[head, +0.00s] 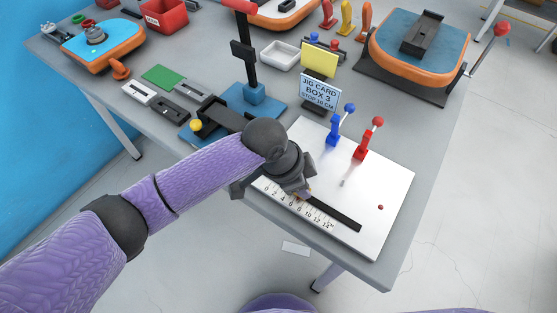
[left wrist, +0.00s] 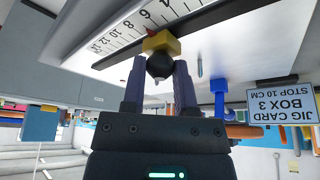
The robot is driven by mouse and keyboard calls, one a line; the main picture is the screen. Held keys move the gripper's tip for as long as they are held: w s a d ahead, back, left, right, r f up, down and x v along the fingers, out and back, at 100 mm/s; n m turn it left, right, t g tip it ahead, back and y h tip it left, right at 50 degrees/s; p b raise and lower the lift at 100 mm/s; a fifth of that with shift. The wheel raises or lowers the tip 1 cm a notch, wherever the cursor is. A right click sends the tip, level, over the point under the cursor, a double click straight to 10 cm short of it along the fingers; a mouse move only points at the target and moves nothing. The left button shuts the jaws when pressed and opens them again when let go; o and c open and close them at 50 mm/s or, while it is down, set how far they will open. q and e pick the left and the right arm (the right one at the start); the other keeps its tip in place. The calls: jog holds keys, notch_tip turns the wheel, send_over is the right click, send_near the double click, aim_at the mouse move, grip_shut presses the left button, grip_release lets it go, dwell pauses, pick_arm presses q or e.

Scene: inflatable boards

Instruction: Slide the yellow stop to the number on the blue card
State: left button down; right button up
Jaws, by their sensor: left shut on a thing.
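The white jig board (head: 385,200) lies at the table's front right, with a black slot (head: 335,215) beside a number scale (head: 297,208). The yellow stop (left wrist: 162,42) sits on the slot with a red pointer facing the scale, somewhere around 6 to 8; the exact reading is hard to tell. My left gripper (left wrist: 160,68) is shut on the stop's dark round knob; in the head view the gripper (head: 298,190) mostly hides the stop. The blue card (head: 319,92) reads "JIG CARD BOX 3 STOP 10 CM"; it also shows upside down in the left wrist view (left wrist: 283,108). My right gripper is out of view.
A blue toggle clamp (head: 335,128) and a red toggle clamp (head: 365,143) stand on the board behind the slot. A yellow card (head: 319,61) stands behind the blue card. A black press on a blue base (head: 262,100) stands to the left. The slot's right part is clear.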

aim_at(323, 202)
pick_arm(q)
jog(key=shift+s+d+r+p, duration=0.1)
jog(key=shift+s+d+p, duration=0.1)
jog(key=shift+s+d, duration=0.35)
jog(key=shift+s+d+p, duration=0.2)
jog(key=shift+s+d, duration=0.1)
jog(key=shift+d, duration=0.35)
jog(key=shift+s+d, duration=0.15)
jog(key=shift+d, duration=0.05)
jog(key=shift+c, duration=2)
grip_release()
jog(key=p+v, duration=0.4)
jog(key=v, duration=0.5)
jog(key=shift+a+r, duration=0.25)
jog(key=shift+r, duration=0.1)
